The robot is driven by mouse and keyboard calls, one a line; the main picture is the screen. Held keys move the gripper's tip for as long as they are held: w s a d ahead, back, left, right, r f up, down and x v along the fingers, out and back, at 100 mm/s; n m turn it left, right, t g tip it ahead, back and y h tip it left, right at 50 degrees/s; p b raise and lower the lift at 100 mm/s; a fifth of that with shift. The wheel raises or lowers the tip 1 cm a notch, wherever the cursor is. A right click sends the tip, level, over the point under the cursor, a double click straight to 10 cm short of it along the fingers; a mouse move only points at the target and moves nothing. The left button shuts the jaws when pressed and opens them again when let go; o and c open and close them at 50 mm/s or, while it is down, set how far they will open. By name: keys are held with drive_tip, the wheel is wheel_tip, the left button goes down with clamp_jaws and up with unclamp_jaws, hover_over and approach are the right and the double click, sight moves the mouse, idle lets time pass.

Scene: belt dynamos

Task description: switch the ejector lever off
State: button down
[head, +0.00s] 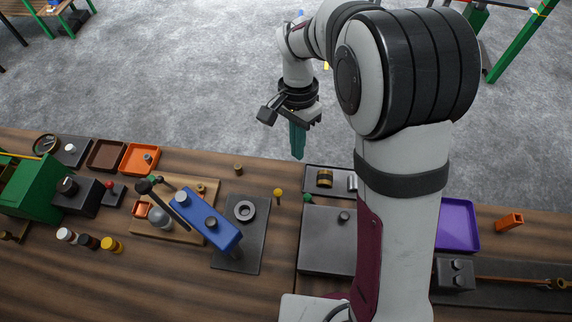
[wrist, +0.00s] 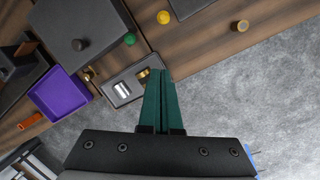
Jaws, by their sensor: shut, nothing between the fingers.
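My gripper (head: 297,155) hangs over the grey floor just past the table's far edge, its teal fingers shut and empty. In the wrist view the shut fingers (wrist: 160,76) point toward a small grey tray. No part is labelled as the ejector lever. A small lever with a red knob (head: 109,184) stands on a dark base at the left. A long dark lever with a black knob (head: 144,187) leans beside a blue block (head: 206,220) on a wooden board. I cannot tell which one is the ejector lever. Both are well left of my gripper, and neither shows in the wrist view.
The grey tray (head: 340,169) holds a brass and a silver cylinder. A yellow ball-topped peg (head: 278,192) and a green knob (wrist: 130,39) stand near a dark box (head: 322,252). A purple tray (head: 459,203) lies right. A green machine (head: 32,187) stands far left.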

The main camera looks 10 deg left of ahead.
sight(278, 198)
drive_tip(key=s+a+f, duration=0.2)
drive_tip(key=s+f, duration=0.2)
drive_tip(key=f, duration=0.2)
drive_tip(key=shift+s, duration=0.2)
drive_tip(key=shift+s+a, duration=0.25)
drive_tip(key=shift+a, duration=0.3)
drive_tip(key=shift+s+a, duration=0.2)
drive_tip(key=shift+a, duration=0.35)
